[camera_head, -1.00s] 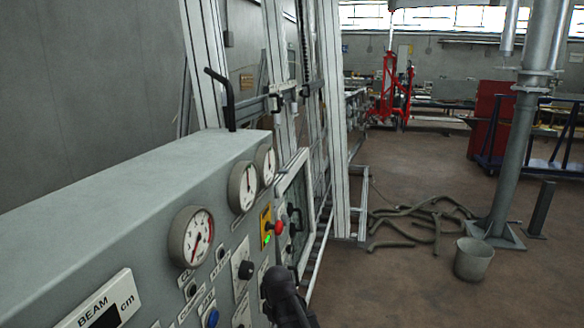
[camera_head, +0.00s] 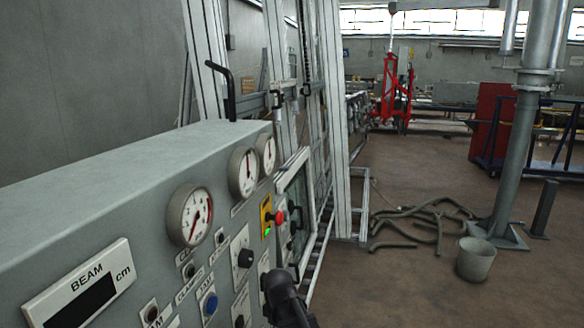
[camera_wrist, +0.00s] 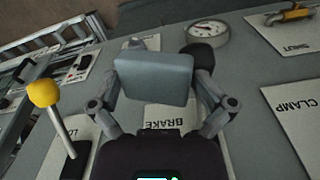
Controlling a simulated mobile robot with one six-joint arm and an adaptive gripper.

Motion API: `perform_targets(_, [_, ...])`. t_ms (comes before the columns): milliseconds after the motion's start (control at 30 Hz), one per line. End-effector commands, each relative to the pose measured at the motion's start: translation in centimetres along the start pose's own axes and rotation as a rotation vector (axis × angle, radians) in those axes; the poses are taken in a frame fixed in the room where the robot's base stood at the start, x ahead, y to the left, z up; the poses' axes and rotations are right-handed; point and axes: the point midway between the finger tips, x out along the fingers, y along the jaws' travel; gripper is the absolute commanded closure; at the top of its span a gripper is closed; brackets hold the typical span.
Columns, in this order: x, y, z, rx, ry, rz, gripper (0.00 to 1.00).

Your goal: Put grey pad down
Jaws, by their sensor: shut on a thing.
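The grey pad (camera_wrist: 153,78) is a rounded grey block in the middle of the wrist view. My gripper (camera_wrist: 156,84) is shut on it, with one finger at each side. The pad is over a grey control panel (camera_wrist: 255,108), and its gap to the panel cannot be judged. It hides part of the panel behind it, including whatever is just above the BRAKE label (camera_wrist: 170,117). I cannot make out the pad in the head view.
A yellow-knobbed lever (camera_wrist: 43,93) stands left of my gripper. A gauge (camera_wrist: 208,34) and a dark round part (camera_wrist: 200,58) are behind the pad. A CLAMP plate (camera_wrist: 295,115) lies right. The grey console (camera_head: 120,180) has gauges and a red knob (camera_head: 275,218).

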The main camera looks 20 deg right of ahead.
Motion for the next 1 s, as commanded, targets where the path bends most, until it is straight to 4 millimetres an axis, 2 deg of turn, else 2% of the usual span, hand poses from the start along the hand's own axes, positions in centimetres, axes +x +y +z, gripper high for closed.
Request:
perform_targets(33, [0.7, -0.1, 0.7, -0.003, -0.015, 0.006, 0.59])
perform_targets(467, [0.8, -0.3, 0.9, -0.003, -0.017, 0.004, 0.59])
perform_targets(767, [-1.0, -0.3, 0.9, -0.003, -0.017, 0.004, 0.60])
perform_targets(900, [-1.5, -0.2, 0.7, -0.001, -0.015, 0.005, 0.70])
perform_targets(1000, [-1.5, -0.2, 0.6, -0.001, -0.013, 0.004, 0.71])
